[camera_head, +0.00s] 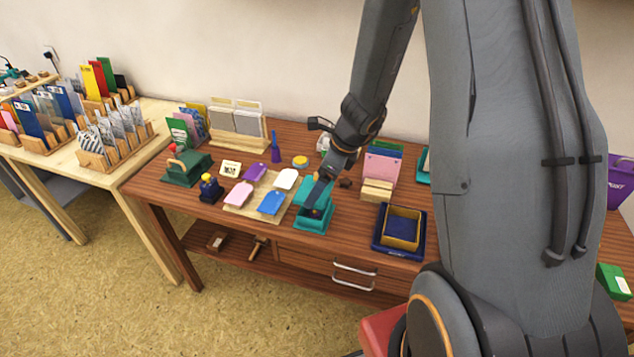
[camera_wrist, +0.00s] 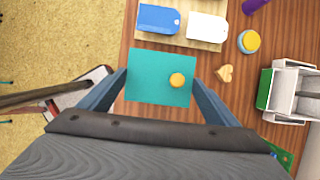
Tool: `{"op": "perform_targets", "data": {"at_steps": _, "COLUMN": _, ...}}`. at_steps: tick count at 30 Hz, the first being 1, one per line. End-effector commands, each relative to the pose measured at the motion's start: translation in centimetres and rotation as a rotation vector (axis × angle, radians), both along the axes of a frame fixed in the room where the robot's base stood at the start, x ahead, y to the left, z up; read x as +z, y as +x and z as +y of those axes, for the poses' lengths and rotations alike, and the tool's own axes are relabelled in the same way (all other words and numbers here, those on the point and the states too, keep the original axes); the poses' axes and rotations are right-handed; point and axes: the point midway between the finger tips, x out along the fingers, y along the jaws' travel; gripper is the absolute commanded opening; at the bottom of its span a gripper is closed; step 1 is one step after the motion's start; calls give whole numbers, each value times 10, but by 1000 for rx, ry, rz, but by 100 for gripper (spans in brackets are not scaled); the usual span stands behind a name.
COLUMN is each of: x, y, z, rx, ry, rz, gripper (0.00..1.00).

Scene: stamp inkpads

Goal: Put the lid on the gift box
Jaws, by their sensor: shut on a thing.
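My gripper (camera_head: 319,192) is over the front middle of the wooden table. In the wrist view, its two fingers (camera_wrist: 160,80) stand at opposite sides of a flat teal lid (camera_wrist: 145,66) with a round yellow-orange knob (camera_wrist: 177,80), and are shut on it. In the head view, the arm and fingers partly hide the teal lid. A teal box (camera_head: 311,222) shows just below and in front of the fingers. I cannot tell whether lid and box touch. In the wrist view, the lid hides whatever is under it.
A board with blue (camera_head: 271,203), white (camera_head: 286,179), pink and purple tags lies left of the box. A navy tray (camera_head: 384,241) with a yellow-rimmed box (camera_head: 402,228) is to the right. A pink card in a wooden holder (camera_head: 377,190) stands behind. A yellow-topped round pot (camera_wrist: 249,41) is nearby.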

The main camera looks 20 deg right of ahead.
Motion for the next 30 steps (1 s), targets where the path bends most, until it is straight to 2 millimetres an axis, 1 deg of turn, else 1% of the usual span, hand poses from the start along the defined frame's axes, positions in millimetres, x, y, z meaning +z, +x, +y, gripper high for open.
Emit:
{"op": "perform_targets", "data": {"at_steps": 1, "x": -5, "y": 1, "z": 0, "rx": 0, "ry": 0, "rz": 0, "gripper": 63}}
{"op": "perform_targets", "data": {"at_steps": 18, "x": -42, "y": 1, "z": 1, "rx": 1, "ry": 0, "rz": 0, "gripper": 63}}
{"op": "perform_targets", "data": {"at_steps": 24, "x": -48, "y": 0, "z": 1, "rx": 2, "ry": 0, "rz": 0, "gripper": 63}}
{"op": "perform_targets", "data": {"at_steps": 30, "x": -48, "y": 0, "z": 1, "rx": 2, "ry": 0, "rz": 0, "gripper": 63}}
